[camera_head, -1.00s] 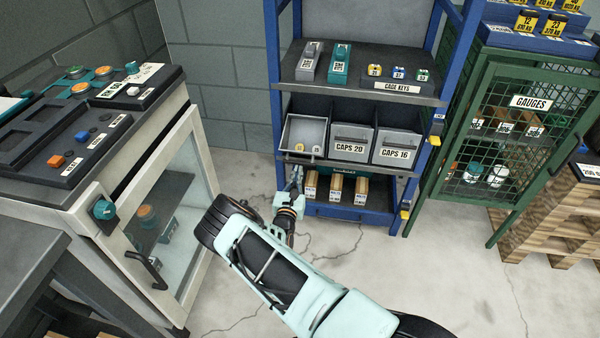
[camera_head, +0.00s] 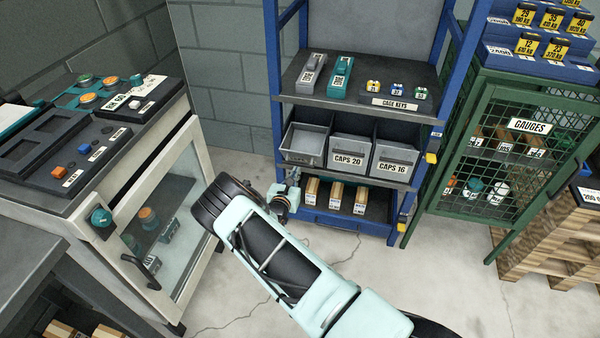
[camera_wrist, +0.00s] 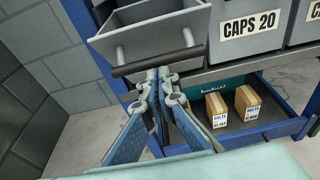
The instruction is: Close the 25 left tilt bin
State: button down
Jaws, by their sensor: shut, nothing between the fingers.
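The left tilt bin (camera_head: 304,146) is a grey bin at the left end of the bin row, still tipped forward with its top open. In the wrist view its front (camera_wrist: 152,32) carries a dark handle bar (camera_wrist: 160,64) on two posts. My gripper (camera_wrist: 160,76) is shut and empty, with its fingertips close below the bar. Whether they touch it I cannot tell. In the head view my gripper (camera_head: 295,176) is just below the bin's front. No label shows on this bin, and its inside is mostly hidden.
The CAPS 20 bin (camera_head: 349,151) and CAPS 16 bin (camera_head: 393,158) sit upright to the right. Below, boxes of bolts (camera_head: 336,195) stand on the blue rack's low shelf. A glass-doored cabinet (camera_head: 165,215) is at left, a green mesh cage (camera_head: 500,160) at right.

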aim_at(299, 153)
jog(key=r+g+p, duration=0.1)
jog(key=w+r+g+p, duration=0.1)
jog(key=w+r+y+p, duration=0.1)
jog(key=p, duration=0.1)
jog(key=shift+w+d+r+g, duration=0.25)
jog(key=shift+d+r+g, duration=0.1)
jog(key=shift+d+g, duration=0.05)
jog(key=shift+w+d+r+g+y, duration=0.15)
jog(key=shift+w+r+g, duration=0.2)
jog(key=shift+w+g, duration=0.15)
jog(key=shift+w+d+r+g+y, duration=0.15)
jog(key=shift+w+r+g, duration=0.15)
jog(key=shift+w+g, duration=0.2)
jog(key=shift+w+d+r, duration=0.2)
jog(key=shift+w+r, duration=0.15)
jog(key=shift+w, duration=0.2)
jog(key=shift+w+r, duration=0.2)
